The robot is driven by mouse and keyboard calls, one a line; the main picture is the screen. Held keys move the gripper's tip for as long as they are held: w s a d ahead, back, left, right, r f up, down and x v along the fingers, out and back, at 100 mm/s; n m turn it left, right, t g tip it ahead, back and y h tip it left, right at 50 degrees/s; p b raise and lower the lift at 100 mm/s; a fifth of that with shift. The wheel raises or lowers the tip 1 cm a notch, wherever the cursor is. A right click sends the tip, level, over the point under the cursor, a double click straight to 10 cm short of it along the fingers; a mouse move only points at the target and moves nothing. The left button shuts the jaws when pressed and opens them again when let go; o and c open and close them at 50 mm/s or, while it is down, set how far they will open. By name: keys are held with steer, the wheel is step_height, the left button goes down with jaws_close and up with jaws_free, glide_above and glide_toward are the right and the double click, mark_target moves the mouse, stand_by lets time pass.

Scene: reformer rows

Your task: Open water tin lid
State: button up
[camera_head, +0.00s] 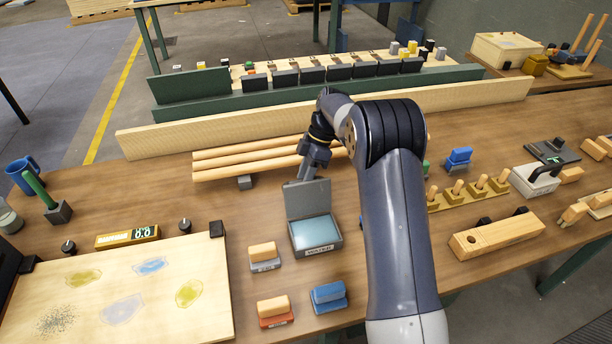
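The water tin (330,244) is a small grey box on the workbench, just left of my arm, with a label on its front. Its lid (308,199) stands up at the back edge, leaning slightly back, and pale blue shows inside the tin. My gripper (306,176) is just behind the top of the lid, pointing down. The lid hides part of the fingertips, so I cannot tell whether they touch it or how far apart they are.
Wooden rods (225,163) lie behind my gripper. A grey block with a wooden top (263,254), an orange-based one (273,309) and a blue block (328,295) sit near the tin. A pale board (130,315) lies at left. My arm hides bench space at right.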

steer(key=shift+o, duration=0.7)
steer(key=v, duration=1)
steer(key=shift+r+b, duration=0.3)
steer(key=shift+r, duration=0.05)
steer(key=shift+d+f, duration=0.1)
steer(key=shift+f, duration=0.05)
steer(key=x, duration=1)
steer(key=shift+f+p, duration=0.2)
steer(key=shift+p, duration=0.15)
steer(key=shift+s+r, duration=0.2)
steer(key=shift+s, duration=0.05)
